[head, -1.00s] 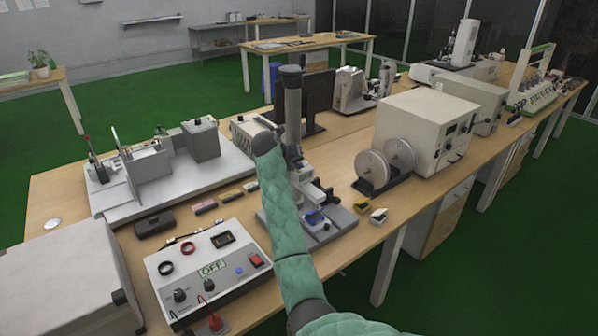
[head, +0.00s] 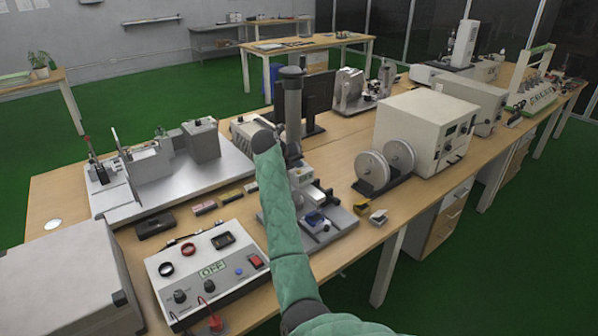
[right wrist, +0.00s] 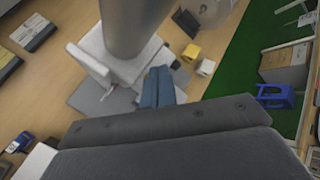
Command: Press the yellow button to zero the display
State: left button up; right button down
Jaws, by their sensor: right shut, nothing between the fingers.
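A stand instrument with a thick grey column (head: 293,112) and a flat grey base (head: 340,222) stands near the table's front edge. A small display panel (head: 301,172) shows on it, too small to read. In the right wrist view the column (right wrist: 130,22) rises at the top, above a white body. My right gripper (right wrist: 159,76) has blue-grey fingers close together and empty, over the instrument's base area. In the head view my green-sleeved right arm partly covers the instrument. My left gripper is out of view.
A control box with an OFF display (head: 212,268) stands left of my arm. A yellow block (head: 361,212) and a white one (head: 379,216) lie right of the instrument. Two spools (head: 372,170) and a beige cabinet (head: 425,130) stand beyond.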

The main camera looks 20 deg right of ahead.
aim_at(298, 174)
dwell(0.3)
jog(key=shift+r+p, duration=0.9)
jog(key=shift+r, duration=1.65)
jog(key=shift+d, duration=0.15)
